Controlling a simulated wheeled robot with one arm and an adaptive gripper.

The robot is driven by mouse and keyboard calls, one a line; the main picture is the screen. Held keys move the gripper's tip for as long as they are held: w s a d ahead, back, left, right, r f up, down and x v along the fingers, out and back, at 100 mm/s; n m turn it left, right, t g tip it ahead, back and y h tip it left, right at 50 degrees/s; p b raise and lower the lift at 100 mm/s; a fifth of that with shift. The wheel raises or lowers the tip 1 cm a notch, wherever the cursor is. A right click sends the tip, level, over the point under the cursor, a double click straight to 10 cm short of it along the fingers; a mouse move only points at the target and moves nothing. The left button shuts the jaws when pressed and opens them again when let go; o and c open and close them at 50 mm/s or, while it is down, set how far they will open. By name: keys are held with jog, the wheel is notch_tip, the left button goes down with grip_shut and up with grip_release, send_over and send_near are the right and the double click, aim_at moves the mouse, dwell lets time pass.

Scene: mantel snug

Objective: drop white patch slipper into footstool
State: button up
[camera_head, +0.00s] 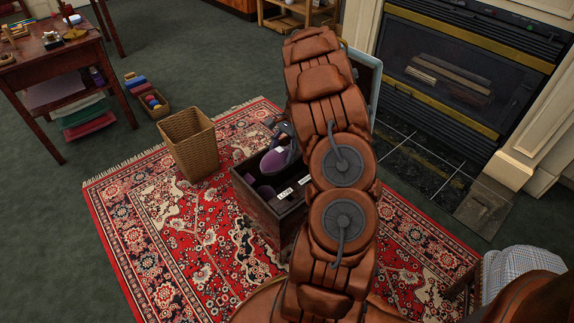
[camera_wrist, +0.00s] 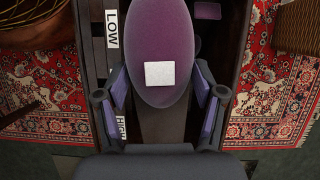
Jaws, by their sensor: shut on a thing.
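The white patch slipper (camera_wrist: 163,35) is purple with a square white patch; it also shows in the head view (camera_head: 276,162). My gripper (camera_wrist: 160,88) is shut on it, with a finger on each side. In the head view my gripper (camera_head: 284,136) is partly hidden by my arm. The slipper is over the open top of a dark box, which seems to be the footstool (camera_head: 262,208). Labels on it read LOW and, partly covered, apparently HIGH. My arm hides the box's right side.
A wicker basket (camera_head: 190,143) stands left of the box on the red patterned rug (camera_head: 160,235). A wooden side table (camera_head: 50,70) and a small crate of coloured things (camera_head: 153,104) are farther left. A fireplace (camera_head: 465,75) is at the back right.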

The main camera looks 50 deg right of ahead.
jog(key=shift+s+d+f+m+b, duration=0.2)
jog(key=shift+d+f+b, duration=0.1)
jog(key=shift+f, duration=0.25)
jog(key=shift+s+d+f+m+b, duration=0.1)
jog(key=shift+s+d+f+b, duration=0.15)
jog(key=shift+f, duration=0.25)
notch_tip(320, 180, down, 7)
jog(key=b, duration=0.4)
jog(key=shift+r, duration=0.15)
jog(key=o, duration=1.3)
jog(key=v, duration=1.2)
